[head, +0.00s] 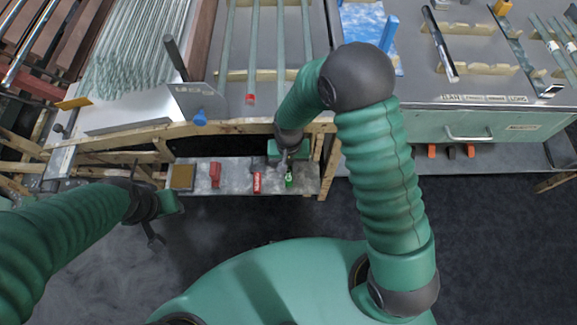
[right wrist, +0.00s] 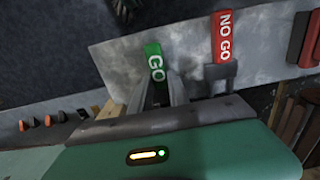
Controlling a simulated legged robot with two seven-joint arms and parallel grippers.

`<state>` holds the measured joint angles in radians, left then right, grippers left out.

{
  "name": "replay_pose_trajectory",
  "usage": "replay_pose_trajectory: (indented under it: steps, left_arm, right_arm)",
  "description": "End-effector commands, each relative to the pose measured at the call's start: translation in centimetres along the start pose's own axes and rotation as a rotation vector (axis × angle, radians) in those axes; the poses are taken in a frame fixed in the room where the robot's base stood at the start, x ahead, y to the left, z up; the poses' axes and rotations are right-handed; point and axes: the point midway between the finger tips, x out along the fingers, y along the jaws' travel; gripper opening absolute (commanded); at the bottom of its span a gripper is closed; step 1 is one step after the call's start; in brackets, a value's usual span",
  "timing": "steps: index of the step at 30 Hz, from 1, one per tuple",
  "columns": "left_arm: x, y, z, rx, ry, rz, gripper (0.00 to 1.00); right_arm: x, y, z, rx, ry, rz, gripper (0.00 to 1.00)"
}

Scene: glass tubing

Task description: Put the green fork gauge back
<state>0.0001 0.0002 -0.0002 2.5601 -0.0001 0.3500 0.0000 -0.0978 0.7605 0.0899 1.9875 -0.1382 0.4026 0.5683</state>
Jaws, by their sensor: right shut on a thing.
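The green fork gauge (head: 289,180), marked GO, is at the right end of a narrow grey shelf (head: 234,178) in the head view. My right gripper (head: 284,158) points down there and is shut on its grey stem. In the right wrist view, the green GO end (right wrist: 154,62) sticks out beyond the fingers (right wrist: 160,95). Whether the gauge touches the shelf cannot be told. The red NO GO gauge (right wrist: 222,40) lies beside it, apart from it, and also shows in the head view (head: 257,182). My left gripper (head: 152,215) hangs at the left, clear of the shelf; its jaw gap is unclear.
A red piece (head: 215,174) and a tan square block (head: 183,177) sit further left on the shelf. A wooden-edged bench with glass tubes (head: 283,45) stands behind. A drawer unit (head: 490,125) is at the right. The floor in front is clear.

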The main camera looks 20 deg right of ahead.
Motion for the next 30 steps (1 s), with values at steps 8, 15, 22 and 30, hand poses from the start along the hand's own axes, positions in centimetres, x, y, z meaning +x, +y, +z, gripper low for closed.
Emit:
replay_pose_trajectory:
  steps: [8,15,22,30]
  left_arm:
    - [0.0,0.0,0.0,0.0,0.001,0.0,0.36]
    - [0.0,0.0,0.0,0.0,0.0,0.0,0.36]
    - [-0.8,0.0,-0.2,0.0,0.0,0.0,0.36]
    - [-3.0,0.0,-0.7,0.0,0.0,0.0,0.36]
  right_arm:
    - [0.2,0.0,0.0,0.0,0.0,0.001,0.4]
    - [0.2,0.0,0.0,0.0,0.0,0.001,0.43]
    - [-1.9,0.0,0.0,-0.001,0.002,0.0,0.43]
    - [-9.0,0.0,-0.1,0.0,0.004,-0.001,0.43]
